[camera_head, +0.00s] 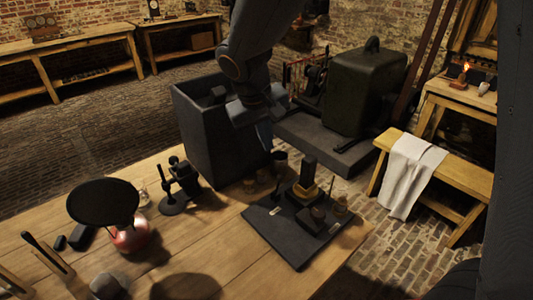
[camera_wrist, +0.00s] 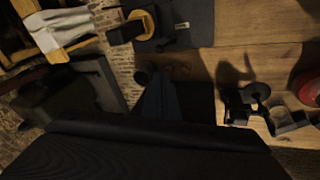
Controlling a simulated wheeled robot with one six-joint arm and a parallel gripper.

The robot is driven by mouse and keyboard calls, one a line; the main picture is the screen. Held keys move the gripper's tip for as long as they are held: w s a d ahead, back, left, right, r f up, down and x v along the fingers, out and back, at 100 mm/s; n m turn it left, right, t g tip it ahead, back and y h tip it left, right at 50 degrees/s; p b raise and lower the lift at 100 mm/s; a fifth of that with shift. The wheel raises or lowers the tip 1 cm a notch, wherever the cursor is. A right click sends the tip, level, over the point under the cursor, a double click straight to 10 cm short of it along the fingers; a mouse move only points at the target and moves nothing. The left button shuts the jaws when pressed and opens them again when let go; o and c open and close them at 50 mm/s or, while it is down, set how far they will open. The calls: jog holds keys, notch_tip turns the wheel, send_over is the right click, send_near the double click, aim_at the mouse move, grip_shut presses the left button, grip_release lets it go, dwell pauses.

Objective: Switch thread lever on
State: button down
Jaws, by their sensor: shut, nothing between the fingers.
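I cannot tell for sure which part is the thread lever. A dark board (camera_head: 288,246) on the front right of the wooden table carries a black upright post (camera_head: 308,172) on a yellowish base and several small knob-like parts. In the wrist view the board (camera_wrist: 200,25) is at the top, with the post (camera_wrist: 125,33) beside a yellowish round base. My gripper (camera_head: 264,137) is shut and empty, pointing down by the tall dark box, behind and left of the board and apart from it. The gripper (camera_wrist: 160,98) also shows in the middle of the wrist view.
The tall dark open-topped box (camera_head: 205,140) stands close to my gripper. A small black stand (camera_head: 180,190) and a red-based item with a black round top (camera_head: 104,203) stand on the table's left. A bench (camera_head: 455,180) with a white cloth (camera_head: 411,170) is at right.

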jog(key=r, duration=0.1)
jog(key=b, duration=0.3)
send_near(278, 175)
jog(key=a+x, duration=0.1)
jog(key=x, duration=0.4)
jog(key=shift+w+d+f, duration=0.15)
jog(key=shift+w+f, duration=0.05)
jog(key=shift+f, duration=0.35)
jog(key=shift+w, duration=0.1)
jog(key=shift+w+d+b, duration=0.5)
jog(key=shift+w+d, duration=0.15)
jog(key=shift+d, duration=0.25)
jog(key=shift+s+a, duration=0.1)
jog(key=shift+a, duration=0.05)
